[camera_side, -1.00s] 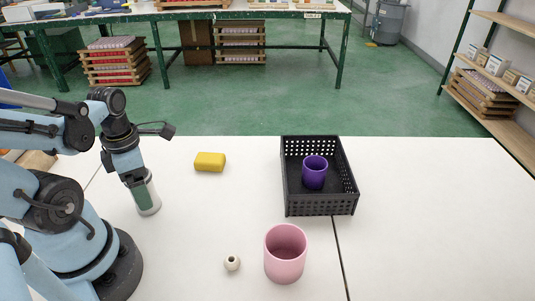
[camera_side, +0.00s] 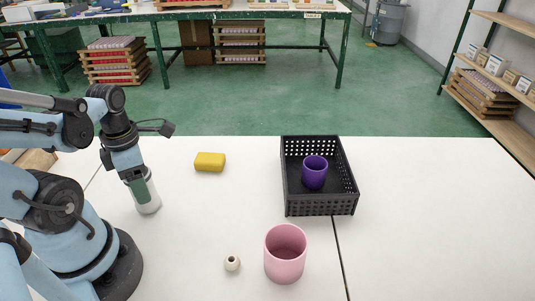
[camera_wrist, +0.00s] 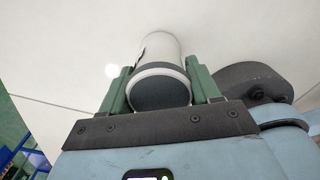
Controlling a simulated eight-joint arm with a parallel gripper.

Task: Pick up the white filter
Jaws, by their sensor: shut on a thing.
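The white filter (camera_side: 149,205) is a white cylinder with a dark grey end, at the left of the table in the side view. It stands slightly tilted or upright; I cannot tell whether its base touches the table. My gripper (camera_side: 141,190) comes down on it from above, with green fingers on both sides. In the wrist view the filter (camera_wrist: 162,60) lies between the two green fingers of my gripper (camera_wrist: 160,88), its dark round end facing the camera. The gripper is shut on it.
A yellow block (camera_side: 210,162) lies right of the filter. A black basket (camera_side: 320,208) holds a purple cup (camera_side: 315,173). A pink cup (camera_side: 285,254) and a small white ball-like piece (camera_side: 232,263) stand in front. The table between them is clear.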

